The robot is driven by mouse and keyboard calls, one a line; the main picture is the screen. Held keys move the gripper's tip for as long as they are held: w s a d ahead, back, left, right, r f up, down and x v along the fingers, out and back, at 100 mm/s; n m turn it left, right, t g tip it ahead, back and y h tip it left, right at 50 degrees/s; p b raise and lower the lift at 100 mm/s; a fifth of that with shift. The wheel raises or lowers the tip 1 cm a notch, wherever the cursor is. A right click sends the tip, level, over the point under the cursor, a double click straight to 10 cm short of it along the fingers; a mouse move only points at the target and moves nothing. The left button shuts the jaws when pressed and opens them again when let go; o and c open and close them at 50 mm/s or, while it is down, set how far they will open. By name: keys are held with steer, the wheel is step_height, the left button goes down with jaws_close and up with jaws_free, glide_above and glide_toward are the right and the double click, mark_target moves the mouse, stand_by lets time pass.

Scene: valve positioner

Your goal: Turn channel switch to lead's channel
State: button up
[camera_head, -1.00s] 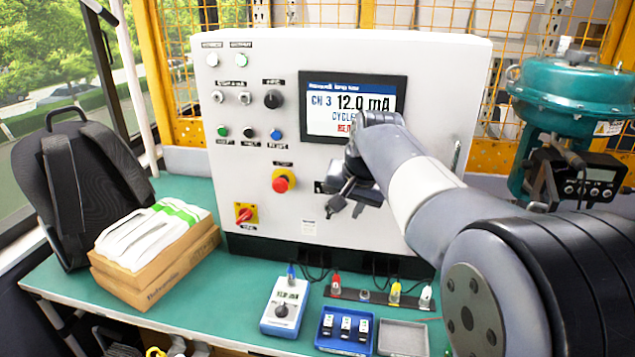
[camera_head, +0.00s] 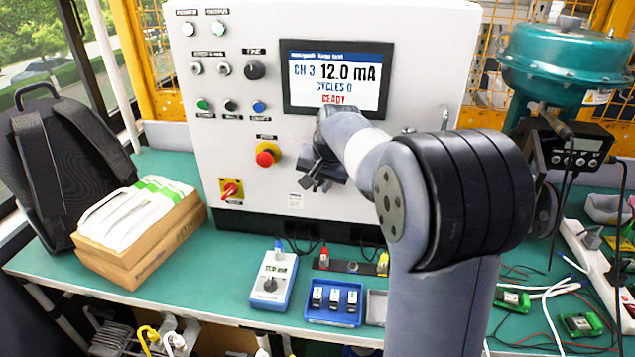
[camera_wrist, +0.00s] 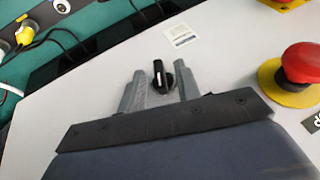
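The channel switch (camera_wrist: 159,72), a black knob with a white mark, shows in the wrist view between my gripper's fingers. My gripper (camera_wrist: 160,78) is open, with one grey finger on each side of the knob and small gaps showing. In the head view my gripper (camera_head: 318,181) is at the panel's lower middle and hides the switch. The panel screen (camera_head: 336,77) reads CH 3, 12.0 mA, CYCLES 0, READY. A lead with a blue plug (camera_head: 278,245) is at the top of the blue-and-white meter (camera_head: 273,280). Red (camera_head: 324,256) and yellow (camera_head: 383,262) plugs stand on the terminal strip.
The red emergency stop (camera_head: 267,154) is left of my gripper and also at right in the wrist view (camera_wrist: 302,63). A red-yellow rotary switch (camera_head: 231,190) is lower left. A blue tray (camera_head: 335,319) of small modules and a cardboard box (camera_head: 140,260) sit on the bench.

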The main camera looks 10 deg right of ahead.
steer(key=shift+f, duration=0.1)
steer(key=shift+c, duration=0.2)
jaws_close()
